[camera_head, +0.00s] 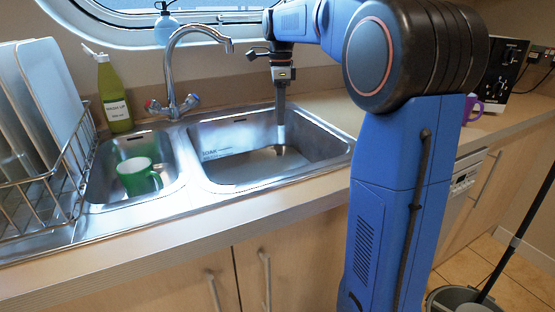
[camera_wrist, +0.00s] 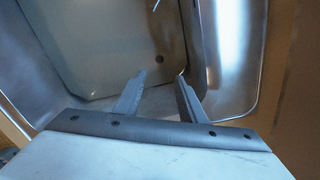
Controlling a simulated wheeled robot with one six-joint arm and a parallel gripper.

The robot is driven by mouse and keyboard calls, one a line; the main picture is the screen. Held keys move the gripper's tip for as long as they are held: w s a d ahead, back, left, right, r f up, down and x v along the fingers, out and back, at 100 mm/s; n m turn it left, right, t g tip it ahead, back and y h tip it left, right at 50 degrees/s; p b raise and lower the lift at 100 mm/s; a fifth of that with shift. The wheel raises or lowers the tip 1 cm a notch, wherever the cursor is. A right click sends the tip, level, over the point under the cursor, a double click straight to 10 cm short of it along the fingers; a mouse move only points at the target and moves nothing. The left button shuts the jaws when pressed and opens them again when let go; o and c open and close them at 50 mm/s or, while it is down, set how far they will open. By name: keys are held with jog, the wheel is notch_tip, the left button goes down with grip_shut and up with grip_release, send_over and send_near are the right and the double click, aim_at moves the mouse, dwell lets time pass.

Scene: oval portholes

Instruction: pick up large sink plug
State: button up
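My gripper (camera_head: 281,132) reaches straight down into the large right-hand sink basin (camera_head: 325,145). In the wrist view, my gripper (camera_wrist: 161,80) is open, with two grey fingers apart and nothing visible between them. A small dark round spot (camera_wrist: 159,58) shows on the basin's flat surface just beyond the fingertips. I cannot tell whether it is part of the plug. I cannot clearly make out the large sink plug in either view. In the head view, the surface around the fingertips is brownish and reflective, with a dark patch by them.
A green mug (camera_head: 137,178) is in the small left basin (camera_head: 105,160). The tap (camera_head: 172,75) rises behind the basins. A green bottle (camera_head: 114,95) and a dish rack (camera_head: 62,185) with plates stand at left. Steel basin walls surround my gripper.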

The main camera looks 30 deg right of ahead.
aim_at(280, 154)
notch_tip(280, 154, down, 14)
jog(key=shift+f, duration=0.15)
dwell(0.6)
jog(key=shift+c, duration=0.6)
grip_shut()
